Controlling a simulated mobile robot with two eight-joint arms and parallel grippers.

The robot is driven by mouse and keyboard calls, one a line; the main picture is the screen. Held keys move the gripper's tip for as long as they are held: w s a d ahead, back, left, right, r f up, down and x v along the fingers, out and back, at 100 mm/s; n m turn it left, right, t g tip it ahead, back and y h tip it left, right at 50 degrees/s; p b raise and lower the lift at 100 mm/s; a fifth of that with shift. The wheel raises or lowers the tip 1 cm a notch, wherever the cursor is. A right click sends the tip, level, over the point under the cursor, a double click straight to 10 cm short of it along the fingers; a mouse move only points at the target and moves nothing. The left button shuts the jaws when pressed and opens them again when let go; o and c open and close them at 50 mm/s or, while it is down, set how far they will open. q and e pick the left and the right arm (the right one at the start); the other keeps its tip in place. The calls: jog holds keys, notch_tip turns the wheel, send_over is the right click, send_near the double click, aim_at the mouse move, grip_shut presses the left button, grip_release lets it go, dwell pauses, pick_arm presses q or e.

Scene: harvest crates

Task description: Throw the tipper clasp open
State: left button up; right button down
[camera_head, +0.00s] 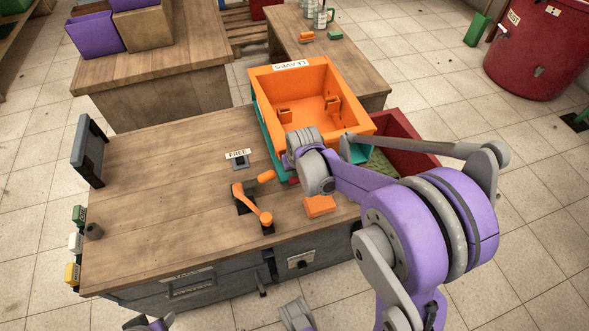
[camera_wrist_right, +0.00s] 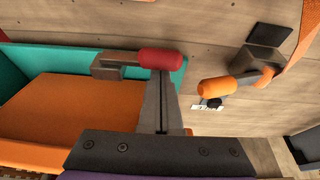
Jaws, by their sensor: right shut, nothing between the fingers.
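A short lever with a red knob (camera_wrist_right: 160,60) sits on a grey bracket (camera_wrist_right: 118,66) at the teal bin's edge (camera_wrist_right: 30,56) in the right wrist view. I take it for the tipper clasp, but no label confirms it. In the head view only a bit of red shows beside my right wrist. My right gripper (camera_wrist_right: 157,85) is shut and empty, its fingertips right at the red knob; I cannot tell whether they touch. The teal bin (camera_head: 257,118) also shows in the head view, under an orange crate (camera_head: 262,79) marked LEAVES. Purple and grey parts of mine show at the bottom edge.
An orange-knobbed lever (camera_wrist_right: 215,87) lies close right of the red knob. An orange crank (camera_head: 250,203) stands on the wooden bench (camera_head: 150,200), near a FREE label (camera_head: 238,154). A dark red bin (camera_head: 405,140) is behind my right arm. The bench's left half is mostly clear.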

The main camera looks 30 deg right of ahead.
jog(key=shift+s+a+n+y, duration=0.1)
jog(key=shift+s+n+y, duration=0.25)
jog(key=shift+n, duration=0.45)
jog(key=s+n, duration=0.1)
jog(key=n+y+p, duration=0.1)
jog(key=n, duration=0.1)
jog(key=shift+s+a+r, duration=0.1)
jog(key=shift+s+a, duration=0.05)
jog(key=shift+s, duration=0.2)
jog(key=s+n, duration=0.1)
jog(key=n+y, duration=0.1)
jog(key=n, duration=0.1)
jog(key=shift+s+n+p, duration=0.3)
jog(key=shift+s, duration=0.1)
jog(key=s+n, duration=0.1)
jog(key=n, duration=0.1)
jog(key=s+d+n+g+y, duration=0.1)
jog(key=n, duration=0.1)
jog(key=shift+p, duration=0.3)
jog(key=shift+s+d, duration=0.35)
jog(key=shift+s, duration=0.15)
jog(key=shift+s+d, duration=0.1)
jog(key=shift+d, duration=0.1)
